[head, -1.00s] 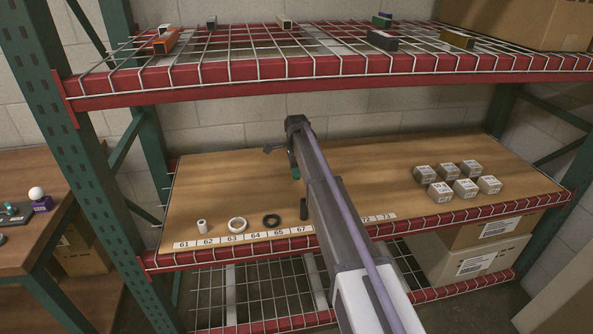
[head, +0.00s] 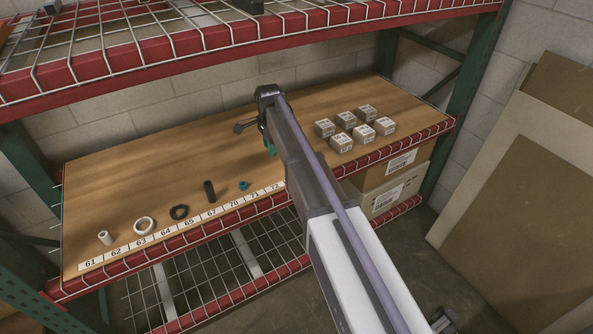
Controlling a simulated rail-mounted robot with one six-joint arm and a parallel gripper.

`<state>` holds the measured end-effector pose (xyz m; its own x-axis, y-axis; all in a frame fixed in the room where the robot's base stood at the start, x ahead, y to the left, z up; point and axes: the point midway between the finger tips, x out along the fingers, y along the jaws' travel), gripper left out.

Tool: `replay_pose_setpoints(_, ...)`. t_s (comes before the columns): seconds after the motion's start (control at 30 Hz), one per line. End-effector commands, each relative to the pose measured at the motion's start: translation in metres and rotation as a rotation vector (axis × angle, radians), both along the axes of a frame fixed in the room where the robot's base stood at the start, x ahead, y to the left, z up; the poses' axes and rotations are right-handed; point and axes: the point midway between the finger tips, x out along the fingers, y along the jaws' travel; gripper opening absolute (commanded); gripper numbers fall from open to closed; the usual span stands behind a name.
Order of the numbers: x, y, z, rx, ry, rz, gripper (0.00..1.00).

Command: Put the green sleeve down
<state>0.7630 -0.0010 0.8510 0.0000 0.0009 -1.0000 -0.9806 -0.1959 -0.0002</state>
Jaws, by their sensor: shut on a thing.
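My gripper (head: 266,140) is above the wooden shelf board, right of the row of parts. A small teal-green piece (head: 271,149), which looks like the green sleeve, shows at the jaws, which are shut on it. My arm hides most of it and I cannot see its full shape. It appears held off the board. Another small teal part (head: 244,185) lies on the board near labels 70 and 71, apart from my gripper.
A white cylinder (head: 105,238), a white ring (head: 144,226), a black ring (head: 179,212) and an upright dark tube (head: 209,191) stand along the number strip (head: 185,227). Several grey boxes (head: 342,144) stand on the right. The back-left board is clear. A wire shelf (head: 190,37) hangs above.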

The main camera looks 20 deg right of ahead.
Motion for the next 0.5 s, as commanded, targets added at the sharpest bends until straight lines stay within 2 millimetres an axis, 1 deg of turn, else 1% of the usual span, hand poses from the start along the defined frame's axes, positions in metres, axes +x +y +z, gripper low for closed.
replay_pose_setpoints(0.1, 0.001, 0.000, -0.001, 0.000, 0.000, 0.030, 0.03)
replay_pose_setpoints(0.17, 0.001, 0.000, -0.007, 0.000, 0.000, 0.029, 0.03)
replay_pose_setpoints(0.4, 0.001, 0.000, -0.065, 0.000, 0.000, 0.028, 0.03)
replay_pose_setpoints(0.47, 0.001, 0.000, -0.069, 0.000, 0.000, 0.028, 0.03)
replay_pose_setpoints(0.5, 0.001, 0.000, -0.068, 0.000, 0.000, 0.027, 0.03)
